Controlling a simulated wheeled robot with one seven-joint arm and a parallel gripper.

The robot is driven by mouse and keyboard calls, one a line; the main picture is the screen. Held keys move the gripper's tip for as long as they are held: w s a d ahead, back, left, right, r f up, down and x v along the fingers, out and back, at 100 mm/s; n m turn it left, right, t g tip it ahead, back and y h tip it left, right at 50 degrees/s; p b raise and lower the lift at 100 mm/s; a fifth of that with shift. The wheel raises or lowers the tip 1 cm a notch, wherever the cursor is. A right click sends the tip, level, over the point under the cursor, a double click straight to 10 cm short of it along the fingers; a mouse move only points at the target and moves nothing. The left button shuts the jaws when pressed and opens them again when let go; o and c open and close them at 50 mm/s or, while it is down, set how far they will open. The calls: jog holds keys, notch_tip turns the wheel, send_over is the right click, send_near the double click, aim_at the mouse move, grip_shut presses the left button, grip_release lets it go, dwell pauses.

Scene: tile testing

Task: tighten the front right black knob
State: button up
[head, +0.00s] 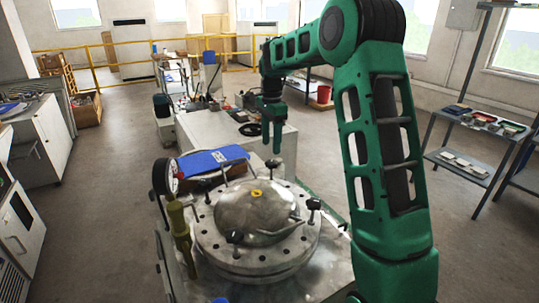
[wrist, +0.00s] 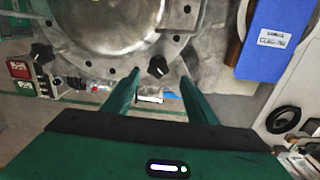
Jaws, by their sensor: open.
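A round metal lid (head: 255,213) with several black knobs sits on a metal bench. One black knob (head: 272,163) is at the lid's far right edge, just below my gripper (head: 271,145). In the wrist view, a black knob (wrist: 157,66) lies between and just beyond the fingertips of my gripper (wrist: 160,82). The fingers are apart with nothing between them. Another black knob (head: 313,204) is on the lid's right side; in the wrist view a knob (wrist: 42,53) shows at the left. I cannot tell for certain which one the task calls front right.
A blue folder (head: 212,159) lies behind the lid. A gauge (head: 166,177) and an olive-handled tool (head: 180,240) stand at its left. Red and green buttons (wrist: 20,70) are on the bench side. A white cabinet (head: 205,135) stands behind. Shelves are at the right.

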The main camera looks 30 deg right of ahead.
notch_tip(320, 180, up, 4)
jog(key=shift+f, duration=0.15)
dwell(0.5)
jog(key=s+d+r+n, duration=0.1)
jog(key=s+d+n, duration=0.15)
jog(key=s, duration=0.85)
jog(key=s+d+r+n, duration=0.1)
jog(key=s+r+n, duration=0.15)
jog(key=s, duration=0.95)
jog(key=s+a+f+n, duration=0.1)
jog(key=s+f+n, duration=0.2)
jog(key=s, duration=0.8)
jog(key=s+a+f+n, duration=0.2)
jog(key=s+f, duration=0.3)
jog(key=s, duration=0.6)
jog(key=shift+f+n, duration=0.3)
jog(key=shift+n, duration=0.4)
jog(key=shift+s, duration=0.1)
